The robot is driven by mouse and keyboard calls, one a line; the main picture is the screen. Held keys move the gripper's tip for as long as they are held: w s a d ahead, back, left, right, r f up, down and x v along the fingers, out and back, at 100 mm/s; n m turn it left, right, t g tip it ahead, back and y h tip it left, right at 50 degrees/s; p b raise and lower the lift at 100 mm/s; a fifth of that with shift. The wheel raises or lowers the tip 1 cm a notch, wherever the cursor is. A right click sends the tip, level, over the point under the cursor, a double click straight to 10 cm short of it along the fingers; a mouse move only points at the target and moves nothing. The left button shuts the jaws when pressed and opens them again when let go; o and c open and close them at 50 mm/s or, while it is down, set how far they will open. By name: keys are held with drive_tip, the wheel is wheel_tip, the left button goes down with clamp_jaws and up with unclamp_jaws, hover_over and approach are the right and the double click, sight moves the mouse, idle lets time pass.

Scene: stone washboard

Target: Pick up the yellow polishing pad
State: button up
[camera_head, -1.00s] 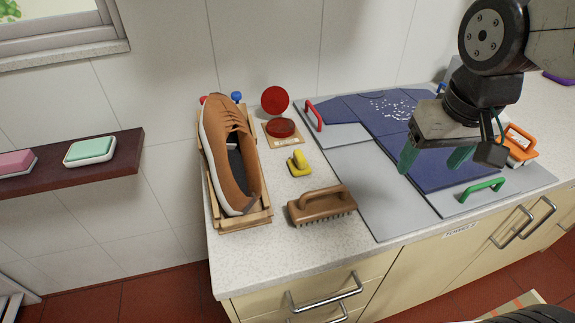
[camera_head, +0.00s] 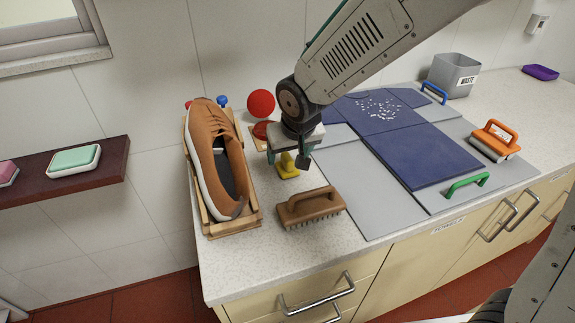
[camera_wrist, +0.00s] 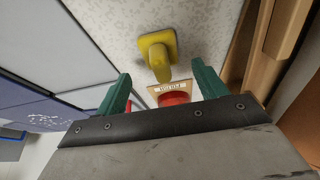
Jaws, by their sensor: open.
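The yellow polishing pad (camera_head: 286,167) has a square base and an upright knob handle. It stands on the speckled countertop between the shoe and the grey boards. In the wrist view the yellow pad (camera_wrist: 158,54) lies ahead of the fingertips, near the middle of the gap between them. My gripper (camera_head: 288,167) is over the pad, fingers pointing down, with one finger on each side in the head view. The green fingers of my gripper (camera_wrist: 160,82) are apart and hold nothing. Whether they touch the pad cannot be told.
A brown shoe (camera_head: 221,165) on a wooden rack (camera_head: 232,226) stands close at left. A brown brush (camera_head: 310,207) lies in front. A red round pad (camera_wrist: 174,98) on a labelled card is behind. Grey boards (camera_head: 352,190) and a blue panel (camera_head: 425,158) lie right.

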sight(288, 158)
drive_tip(key=x, duration=0.3)
drive_tip(key=shift+a+f, duration=0.15)
drive_tip(key=shift+f, duration=0.1)
drive_tip(key=c, duration=1.1)
drive_tip(key=shift+o, duration=0.2)
wheel_tip(288, 158, up, 10)
drive_tip(key=shift+r, duration=0.1)
drive_tip(key=shift+o, duration=0.4)
